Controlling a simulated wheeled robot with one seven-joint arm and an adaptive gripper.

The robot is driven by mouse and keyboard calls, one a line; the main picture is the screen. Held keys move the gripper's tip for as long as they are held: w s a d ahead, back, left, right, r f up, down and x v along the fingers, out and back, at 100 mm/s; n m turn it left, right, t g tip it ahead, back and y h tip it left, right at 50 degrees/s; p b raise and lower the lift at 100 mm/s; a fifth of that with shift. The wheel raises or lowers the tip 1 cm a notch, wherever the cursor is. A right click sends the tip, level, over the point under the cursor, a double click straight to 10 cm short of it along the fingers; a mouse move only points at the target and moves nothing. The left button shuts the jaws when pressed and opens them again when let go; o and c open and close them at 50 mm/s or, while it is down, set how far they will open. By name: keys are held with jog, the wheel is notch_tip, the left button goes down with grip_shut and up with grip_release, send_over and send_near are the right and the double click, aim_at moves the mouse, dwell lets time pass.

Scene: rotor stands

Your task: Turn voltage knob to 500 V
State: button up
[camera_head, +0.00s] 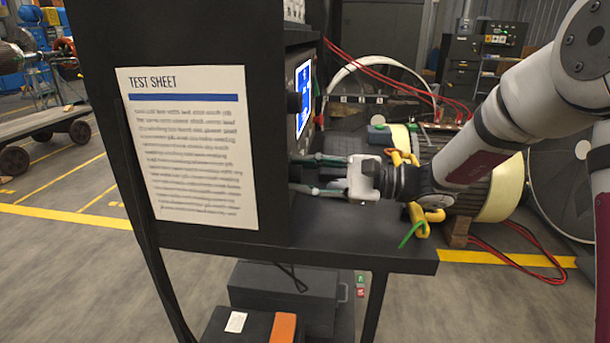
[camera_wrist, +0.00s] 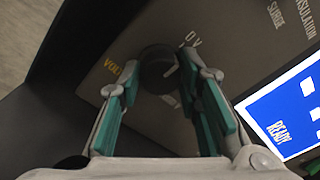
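The voltage knob (camera_wrist: 156,69), a dark round knob on the dark tester panel (camera_wrist: 240,60), shows in the wrist view. A light pointer mark on it slants toward the upper right. A yellow label starting "VO" is at its left, and a marking ending in "0 V" is above right. My gripper (camera_wrist: 160,88) is open, with its teal-padded fingers on either side of the knob; I cannot tell whether they touch it. In the head view my gripper (camera_head: 300,174) points left at the panel's lower part; the cabinet side hides the knob there.
A lit blue screen (camera_wrist: 287,110) reading "READY" is beside the right finger. The dark cabinet (camera_head: 100,120) bears a test sheet (camera_head: 190,150). A shelf (camera_head: 370,245) lies under my gripper. A yellow clamp (camera_head: 418,220) with a green lead is near my wrist.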

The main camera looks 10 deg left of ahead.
jog(key=shift+m+p, duration=0.3)
jog(key=shift+p, duration=0.3)
jog(key=shift+m+g+p, duration=0.3)
jog(key=shift+m+p, duration=7.75)
jog(key=shift+m, duration=0.35)
jog(key=o, duration=1.1)
jog(key=shift+o, duration=0.2)
jog(key=shift+d, duration=0.1)
jog(key=d, duration=1.2)
jog(key=shift+s+r, duration=0.2)
